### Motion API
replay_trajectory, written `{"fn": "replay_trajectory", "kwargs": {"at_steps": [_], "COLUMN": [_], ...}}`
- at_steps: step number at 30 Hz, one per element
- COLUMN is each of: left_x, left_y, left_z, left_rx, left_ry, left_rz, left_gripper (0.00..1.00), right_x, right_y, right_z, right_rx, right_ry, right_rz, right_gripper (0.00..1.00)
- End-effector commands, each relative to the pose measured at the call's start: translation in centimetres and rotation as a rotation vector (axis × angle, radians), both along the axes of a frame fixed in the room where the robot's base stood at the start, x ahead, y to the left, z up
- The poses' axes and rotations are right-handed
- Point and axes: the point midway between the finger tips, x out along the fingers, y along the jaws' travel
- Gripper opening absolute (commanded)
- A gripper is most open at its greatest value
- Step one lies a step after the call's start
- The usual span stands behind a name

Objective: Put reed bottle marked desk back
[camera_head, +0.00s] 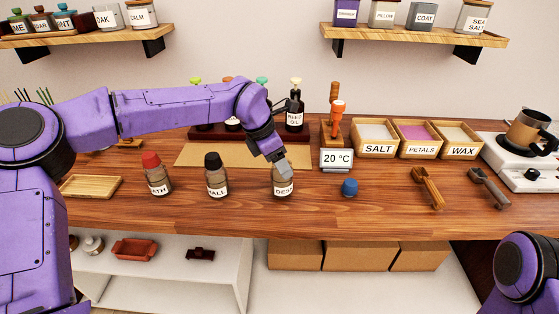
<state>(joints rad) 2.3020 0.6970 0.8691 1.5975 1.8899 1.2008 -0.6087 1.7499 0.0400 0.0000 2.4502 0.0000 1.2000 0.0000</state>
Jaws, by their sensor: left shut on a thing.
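The reed bottle marked desk (283,190) stands near the table's front, brownish glass with a white label. My left gripper (281,166) reaches down from above and is shut on its upper part, which it hides. I cannot tell whether the bottle touches the table. To its left stand a black-capped bottle (217,184), its label partly reading "ALL", and a red-capped bottle (156,182), its label partly reading "ATH". A loose blue cap (349,187) lies to the right. My right gripper is not in view; only part of that arm shows at bottom right.
Behind my left arm are a tan mat (200,155) and a rack of dropper bottles, including a black one (295,112). An empty wooden tray (91,195) is left.

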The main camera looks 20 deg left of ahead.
Motion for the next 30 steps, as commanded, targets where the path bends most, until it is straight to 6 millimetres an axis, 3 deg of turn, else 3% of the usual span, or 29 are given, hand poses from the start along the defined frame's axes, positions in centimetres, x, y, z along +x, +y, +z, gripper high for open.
{"fn": "replay_trajectory", "kwargs": {"at_steps": [12,13,15,24,30], "left_x": [0.0,0.0,0.0,0.0,-0.7], "left_y": [0.0,0.0,0.0,0.0,0.9], "left_z": [-1.0,-1.0,-1.0,-0.7,2.2], "left_rx": [-0.002,-0.001,-0.001,-0.001,-0.005], "left_ry": [-0.001,0.0,0.0,-0.002,-0.007], "left_rz": [0.0,0.001,0.001,0.0,0.002], "left_gripper": [0.0,0.65,0.87,0.87,0.87], "right_x": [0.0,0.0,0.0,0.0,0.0], "right_y": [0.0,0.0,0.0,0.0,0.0], "right_z": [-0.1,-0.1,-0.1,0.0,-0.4], "right_rx": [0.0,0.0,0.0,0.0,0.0], "right_ry": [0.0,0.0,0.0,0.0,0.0], "right_rz": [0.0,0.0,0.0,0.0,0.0], "right_gripper": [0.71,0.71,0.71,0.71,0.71]}}
